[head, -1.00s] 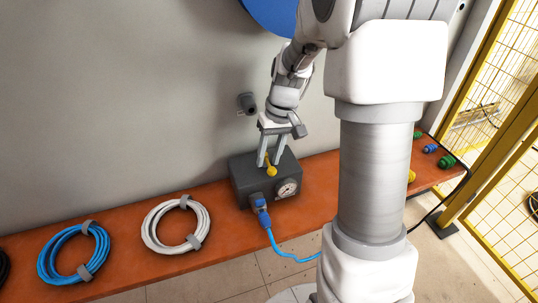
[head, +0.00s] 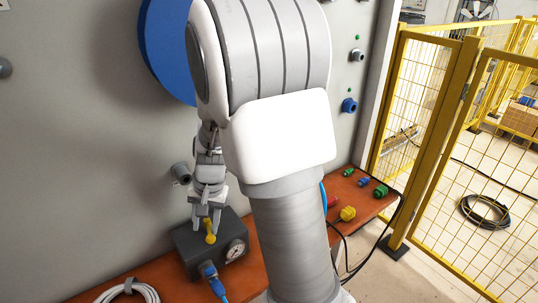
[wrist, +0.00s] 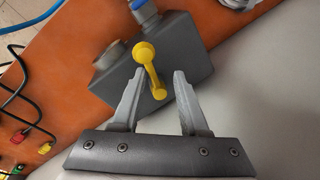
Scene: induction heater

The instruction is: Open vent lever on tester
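The tester is a dark grey box (head: 185,243) on the orange bench, with a round gauge (head: 235,250) on its front. Its yellow vent lever (head: 210,238) is on top; in the wrist view the lever (wrist: 149,62) has a round knob at each end. My gripper (head: 206,218) is over the box, pointing down at the lever. In the wrist view my gripper (wrist: 159,74) is open, with one finger on either side of the lever's lower end. Whether the fingertips reach the lever's height is hard to tell.
A blue plug (head: 209,271) with a blue cable is in the tester's front. A white coiled cable (head: 125,293) lies to the left. A grey wall fitting (head: 181,173) sticks out behind my gripper. Coloured connectors (head: 364,182) lie on the bench at right.

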